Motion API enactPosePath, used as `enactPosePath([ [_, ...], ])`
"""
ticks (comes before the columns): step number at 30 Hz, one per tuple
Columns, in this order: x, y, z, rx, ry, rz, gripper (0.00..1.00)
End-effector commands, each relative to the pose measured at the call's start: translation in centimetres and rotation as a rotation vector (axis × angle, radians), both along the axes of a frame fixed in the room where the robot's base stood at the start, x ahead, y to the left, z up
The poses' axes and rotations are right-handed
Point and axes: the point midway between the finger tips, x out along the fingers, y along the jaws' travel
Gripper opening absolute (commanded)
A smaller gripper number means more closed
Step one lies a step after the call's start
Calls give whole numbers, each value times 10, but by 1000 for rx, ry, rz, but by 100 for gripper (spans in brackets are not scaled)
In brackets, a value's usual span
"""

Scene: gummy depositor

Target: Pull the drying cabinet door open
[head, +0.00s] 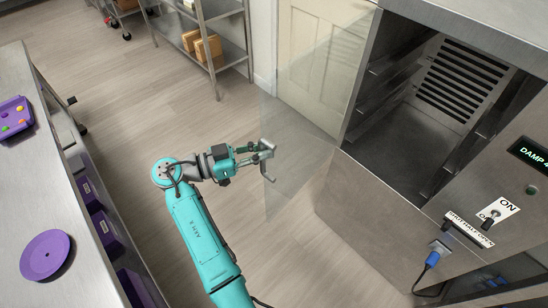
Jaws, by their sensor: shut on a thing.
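The drying cabinet (400,130) stands at the right, a steel box with side rails and a slotted back panel. Its see-through glass door (305,150) stands open, swung out to the left of the opening, so the inside shows. My gripper (262,158) is at the door's free outer edge, shut on the grey metal door handle (268,172). The finger contact is small and partly hidden.
A steel counter (60,190) runs along the left with a purple disc (45,254) and a purple tray (14,117). Controls and a blue plug (432,259) are at right. Floor between is clear.

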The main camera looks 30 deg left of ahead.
Motion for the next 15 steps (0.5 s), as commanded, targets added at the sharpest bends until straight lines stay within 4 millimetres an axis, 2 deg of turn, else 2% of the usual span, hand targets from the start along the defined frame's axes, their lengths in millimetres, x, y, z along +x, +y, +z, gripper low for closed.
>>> enactPosePath([
  [6, 6, 19, 0, -2, 3, -55, 0],
  [15, 11, 32, -1, -2, 2, -95, 0],
])
